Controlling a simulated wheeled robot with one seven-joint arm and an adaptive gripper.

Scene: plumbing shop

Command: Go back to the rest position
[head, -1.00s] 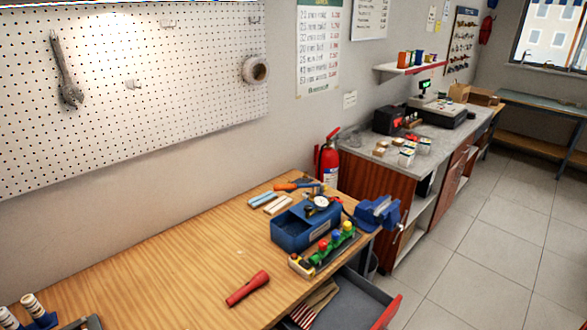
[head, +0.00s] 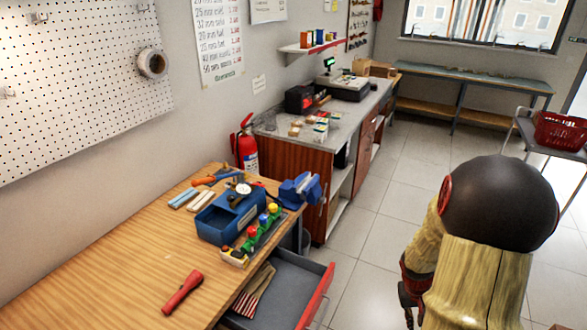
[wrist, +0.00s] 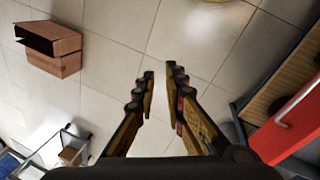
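My arm stands at the right of the head view, beside the workbench and above the tiled floor. My gripper (wrist: 160,76) shows in the wrist view with its two fingers apart and nothing between them. Tiled floor lies beyond the fingertips. In the head view the fingers are not clearly visible; only dark parts of the hand show low beside the arm.
The wooden workbench (head: 110,270) holds a red flashlight (head: 183,293) and a blue toolbox (head: 228,216). Its drawer (head: 285,285) is pulled out; its red front (wrist: 289,115) is right of my gripper. An open cardboard box (wrist: 66,50) lies on the floor. The aisle is clear.

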